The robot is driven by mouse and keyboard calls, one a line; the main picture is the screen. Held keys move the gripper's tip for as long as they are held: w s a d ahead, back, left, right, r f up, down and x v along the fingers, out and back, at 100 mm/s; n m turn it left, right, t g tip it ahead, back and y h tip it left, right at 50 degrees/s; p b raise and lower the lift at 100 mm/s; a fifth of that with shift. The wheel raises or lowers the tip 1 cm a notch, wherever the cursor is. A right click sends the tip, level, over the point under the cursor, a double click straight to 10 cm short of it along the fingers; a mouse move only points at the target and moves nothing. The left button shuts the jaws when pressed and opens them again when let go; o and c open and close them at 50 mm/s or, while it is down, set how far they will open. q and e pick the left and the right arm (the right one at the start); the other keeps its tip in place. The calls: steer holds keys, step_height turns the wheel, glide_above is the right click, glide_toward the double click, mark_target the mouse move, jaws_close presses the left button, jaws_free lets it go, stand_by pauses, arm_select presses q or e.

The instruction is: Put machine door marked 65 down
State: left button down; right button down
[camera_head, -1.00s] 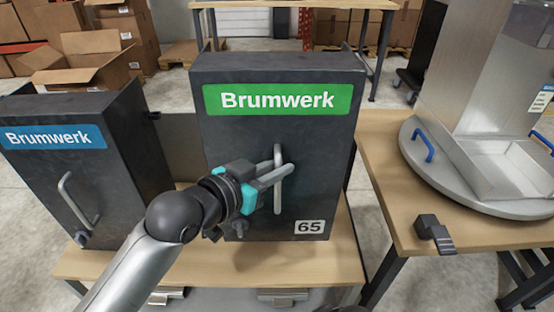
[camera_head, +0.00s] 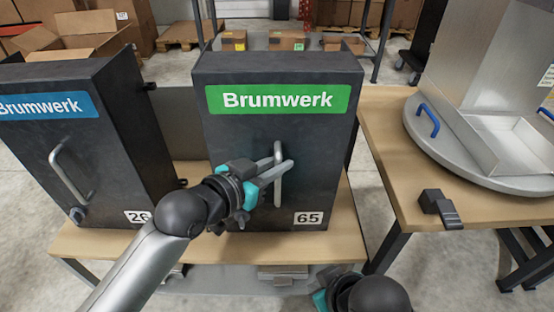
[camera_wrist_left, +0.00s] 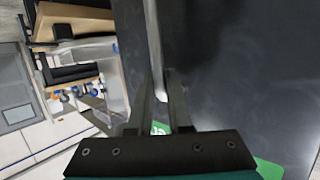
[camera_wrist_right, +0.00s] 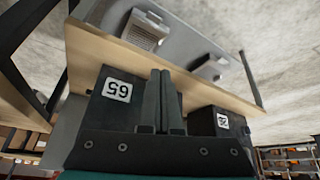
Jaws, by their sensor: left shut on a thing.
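The machine door marked 65 (camera_head: 320,150) is a dark grey slab with a green Brumwerk label and a vertical bar handle (camera_head: 278,188). It is upright over the wooden table (camera_head: 345,240); I cannot tell whether its lower edge touches the wood. My left gripper (camera_head: 270,178) is shut on the handle, and the bar shows between its fingers in the left wrist view (camera_wrist_left: 165,100). My right gripper (camera_wrist_right: 160,98) is shut and empty. The 65 plate (camera_wrist_right: 118,89) appears upside down in the right wrist view.
A similar door marked 26 with a blue label (camera_head: 80,150) stands close on the left. On the right, another table (camera_head: 400,200) carries a steel machine with a round base (camera_head: 470,165) and a small black block (camera_head: 440,208). Cardboard boxes (camera_head: 70,50) lie behind.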

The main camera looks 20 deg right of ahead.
arm_select(q)
steer(key=c, duration=1.2)
jaws_free()
steer(key=o, duration=0.4)
steer(key=shift+c, duration=0.2)
steer(key=shift+a, duration=0.1)
steer(key=p+v, duration=0.4)
steer(key=v, duration=0.8)
arm_select(e)
step_height(320, 180, down, 8)
steer(key=s+g, duration=0.1)
steer(key=g, duration=0.1)
steer(key=shift+s+d+h, duration=0.2)
steer(key=shift+d+h, duration=0.1)
steer(key=shift+d, duration=0.15)
steer(key=shift+f, duration=0.1)
